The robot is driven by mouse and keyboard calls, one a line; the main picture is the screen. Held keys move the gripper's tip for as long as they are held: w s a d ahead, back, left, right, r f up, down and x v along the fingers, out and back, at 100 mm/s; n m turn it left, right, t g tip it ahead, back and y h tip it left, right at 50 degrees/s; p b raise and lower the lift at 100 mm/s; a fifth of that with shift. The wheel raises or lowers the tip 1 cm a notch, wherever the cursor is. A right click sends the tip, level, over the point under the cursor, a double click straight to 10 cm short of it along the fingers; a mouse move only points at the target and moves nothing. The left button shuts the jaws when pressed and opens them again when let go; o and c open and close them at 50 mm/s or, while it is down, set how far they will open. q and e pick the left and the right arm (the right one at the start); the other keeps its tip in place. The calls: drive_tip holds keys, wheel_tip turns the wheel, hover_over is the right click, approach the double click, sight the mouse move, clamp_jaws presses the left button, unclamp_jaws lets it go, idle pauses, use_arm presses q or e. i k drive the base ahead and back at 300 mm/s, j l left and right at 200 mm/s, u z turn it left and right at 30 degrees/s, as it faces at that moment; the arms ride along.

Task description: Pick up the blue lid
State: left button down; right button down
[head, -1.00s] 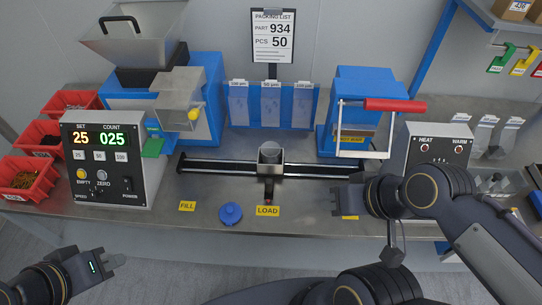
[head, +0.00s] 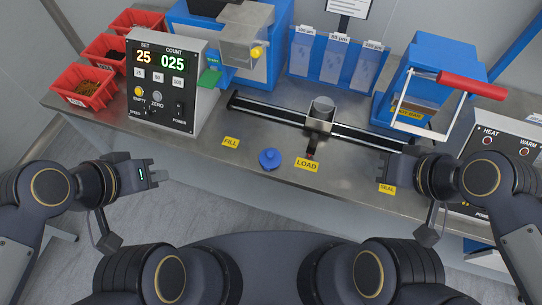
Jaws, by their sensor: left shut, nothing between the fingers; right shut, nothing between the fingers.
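The blue lid (head: 269,159) is a round disc with a raised knob. It lies on the steel table near the front edge, between the yellow FILL label (head: 231,142) and the yellow LOAD label (head: 307,164). My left gripper (head: 154,175) is shut and empty, off the table's front edge, to the left of the lid and slightly lower in the picture. My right gripper (head: 383,173) is shut and empty near the SEAL label (head: 388,188), to the right of the lid and well apart from it.
A metal cup (head: 321,108) sits in a carriage on the black rail (head: 262,109) behind the lid. The counter box (head: 164,82) stands at the left, red bins (head: 84,88) beyond it. The sealer (head: 412,80) with its red handle stands at the right. The table around the lid is clear.

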sight(269, 158)
drive_tip(key=i+j, duration=0.1)
drive_tip(key=j, duration=0.3)
drive_tip(key=i+j+z, duration=0.15)
drive_tip(key=j, duration=0.7)
drive_tip(key=z, duration=0.05)
